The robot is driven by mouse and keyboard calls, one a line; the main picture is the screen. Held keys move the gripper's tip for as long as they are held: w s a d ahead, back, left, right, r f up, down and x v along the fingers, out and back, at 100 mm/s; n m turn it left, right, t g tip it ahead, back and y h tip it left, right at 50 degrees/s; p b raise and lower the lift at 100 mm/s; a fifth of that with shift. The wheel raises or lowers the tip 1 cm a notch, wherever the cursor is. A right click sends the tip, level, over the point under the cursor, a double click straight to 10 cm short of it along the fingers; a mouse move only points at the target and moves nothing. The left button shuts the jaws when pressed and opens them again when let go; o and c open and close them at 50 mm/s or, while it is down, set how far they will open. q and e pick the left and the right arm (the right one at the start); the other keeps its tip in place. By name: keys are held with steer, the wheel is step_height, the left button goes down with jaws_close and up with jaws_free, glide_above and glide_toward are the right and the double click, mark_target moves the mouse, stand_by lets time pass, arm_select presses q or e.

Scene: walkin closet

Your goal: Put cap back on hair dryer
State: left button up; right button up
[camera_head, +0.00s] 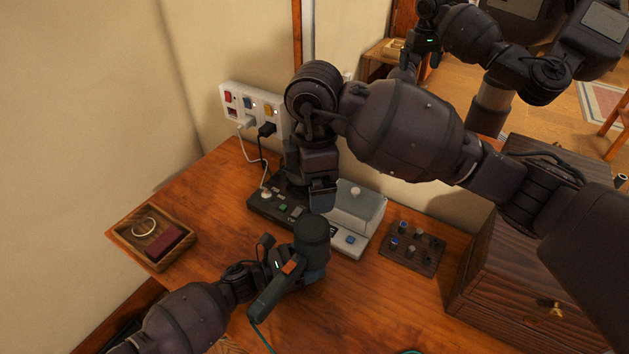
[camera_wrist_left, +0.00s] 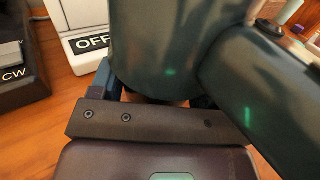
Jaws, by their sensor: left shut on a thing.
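The dark green hair dryer has its barrel (camera_head: 312,235) upright and its handle (camera_head: 268,300) slanting down to the left. An orange switch shows on it. My left gripper (camera_head: 312,275) is shut on the barrel, above the front of the desk. In the left wrist view the barrel (camera_wrist_left: 165,50) sits between the blue fingers, with the handle to its right. My right gripper (camera_head: 322,196) points down just above and behind the barrel. Its fingertips are close together, and whether it holds anything is unclear. I cannot make out a separate cap.
A white box (camera_head: 357,210) and a black control panel (camera_head: 270,208) stand behind the dryer. A wooden tray (camera_head: 128,236) with a ring is at left. A small knob board (camera_head: 412,250) and a dark drawer cabinet (camera_head: 490,290) are at right. A power strip (camera_head: 255,105) is on the wall.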

arm_select(q)
steer(key=o, duration=1.8)
steer(key=b+v, duration=0.1)
steer(key=v, duration=0.9)
steer(key=shift+s+a, duration=0.2)
steer(key=shift+a, duration=0.15)
